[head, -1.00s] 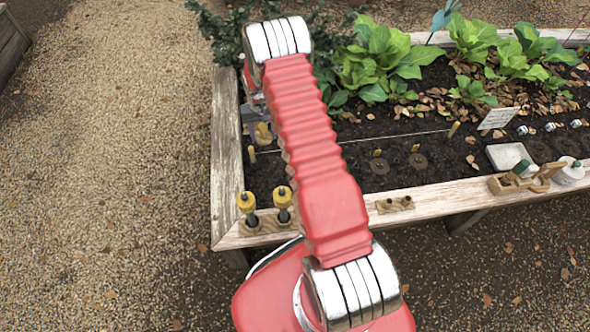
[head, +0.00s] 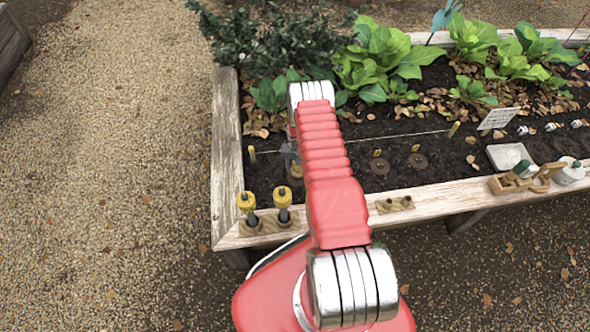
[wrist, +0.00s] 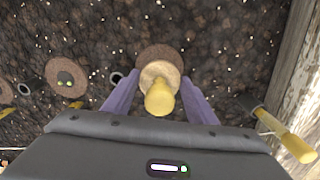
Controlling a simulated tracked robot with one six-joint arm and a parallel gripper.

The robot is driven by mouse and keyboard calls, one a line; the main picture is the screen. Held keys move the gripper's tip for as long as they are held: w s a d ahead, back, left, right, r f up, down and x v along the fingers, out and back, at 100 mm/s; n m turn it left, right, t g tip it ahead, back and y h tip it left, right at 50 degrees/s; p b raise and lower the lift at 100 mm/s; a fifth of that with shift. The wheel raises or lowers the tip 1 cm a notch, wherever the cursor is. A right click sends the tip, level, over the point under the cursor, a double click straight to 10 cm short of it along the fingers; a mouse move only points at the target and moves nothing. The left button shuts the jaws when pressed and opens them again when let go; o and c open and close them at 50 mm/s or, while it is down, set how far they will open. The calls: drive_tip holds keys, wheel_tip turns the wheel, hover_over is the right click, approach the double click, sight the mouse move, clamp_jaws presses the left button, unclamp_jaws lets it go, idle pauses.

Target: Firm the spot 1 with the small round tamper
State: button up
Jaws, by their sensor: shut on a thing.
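My gripper (wrist: 160,98) is shut on the small round tamper (wrist: 161,101), which has a yellow handle and a pale round part. In the wrist view the tamper stands in front of a brown round spot (wrist: 158,53) in the dark soil and hides part of it. I cannot tell whether the tamper touches it. In the head view my gripper (head: 290,157) is low over the bed's near left part, partly behind my red arm, with the tamper (head: 296,171) below it. No number shows on this spot.
Two more round spots (head: 379,166) (head: 417,160) lie to the right, with yellow pegs behind. Two yellow-handled tools (head: 246,204) (head: 283,201) stand in a holder on the front board. A yellow peg (wrist: 287,135) stands near the side board. A string crosses the bed before leafy plants.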

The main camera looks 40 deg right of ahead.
sight(297, 173)
drive_tip(key=shift+f, duration=0.15)
drive_tip(key=shift+f, duration=1.35)
drive_tip(key=shift+f, duration=0.55)
idle(1.9)
drive_tip(key=shift+r, duration=0.1)
drive_tip(key=shift+r, duration=3.5)
